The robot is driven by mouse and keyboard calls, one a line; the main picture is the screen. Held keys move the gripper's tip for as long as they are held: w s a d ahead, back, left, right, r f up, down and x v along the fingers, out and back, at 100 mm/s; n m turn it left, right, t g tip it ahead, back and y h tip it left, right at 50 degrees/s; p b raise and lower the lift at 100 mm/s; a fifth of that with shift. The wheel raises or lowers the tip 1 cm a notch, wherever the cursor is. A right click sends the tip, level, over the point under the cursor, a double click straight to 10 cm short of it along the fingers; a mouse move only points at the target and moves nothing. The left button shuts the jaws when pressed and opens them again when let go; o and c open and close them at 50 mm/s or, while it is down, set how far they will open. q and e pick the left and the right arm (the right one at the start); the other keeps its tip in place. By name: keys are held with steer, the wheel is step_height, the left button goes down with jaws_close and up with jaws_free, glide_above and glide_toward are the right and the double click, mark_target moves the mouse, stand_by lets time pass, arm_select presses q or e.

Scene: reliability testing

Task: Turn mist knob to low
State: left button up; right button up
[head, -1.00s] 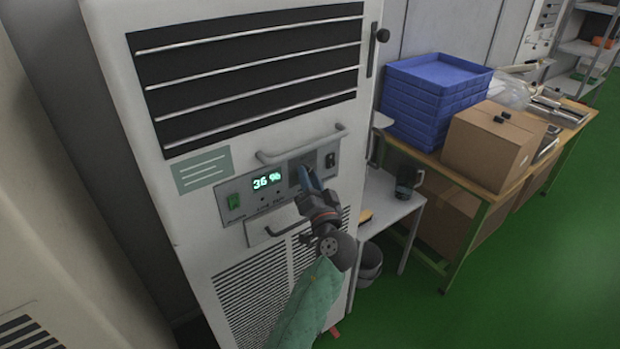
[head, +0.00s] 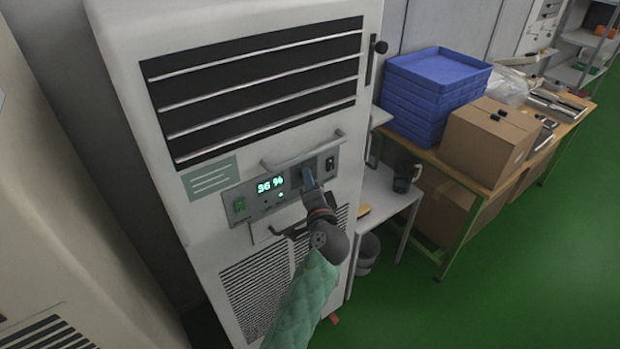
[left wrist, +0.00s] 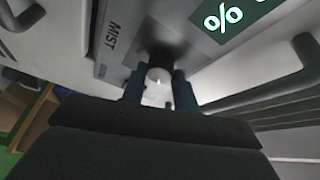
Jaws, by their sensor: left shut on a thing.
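The tall white humidifier cabinet (head: 215,225) stands in front of me. Its control panel (head: 232,192) has a green display (head: 270,185) reading 36 %. In the left wrist view the word MIST (left wrist: 113,37) is printed on the panel beside the mist knob (left wrist: 158,84). My left gripper (head: 309,180) is at the right part of the panel. Its two fingers (left wrist: 157,88) are shut on the mist knob, one on each side. In the head view the gripper mostly hides the knob, and I cannot read its setting. My right gripper is not in view.
A horizontal handle bar (head: 300,152) runs just above the panel, and a lower handle (head: 285,231) sits below it. To the right are a small table with a dark mug (head: 401,184), blue trays (head: 430,105) and a cardboard box (head: 485,145). Green floor lies open at right.

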arm_select(q)
steer(key=shift+r, duration=0.1)
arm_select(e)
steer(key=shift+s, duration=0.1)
arm_select(q)
steer(key=o, duration=1)
steer(key=shift+c, duration=0.2)
steer(key=b+v, duration=0.4)
steer(key=v, duration=0.3)
steer(key=shift+s+d, duration=0.15)
steer(key=shift+s, duration=0.2)
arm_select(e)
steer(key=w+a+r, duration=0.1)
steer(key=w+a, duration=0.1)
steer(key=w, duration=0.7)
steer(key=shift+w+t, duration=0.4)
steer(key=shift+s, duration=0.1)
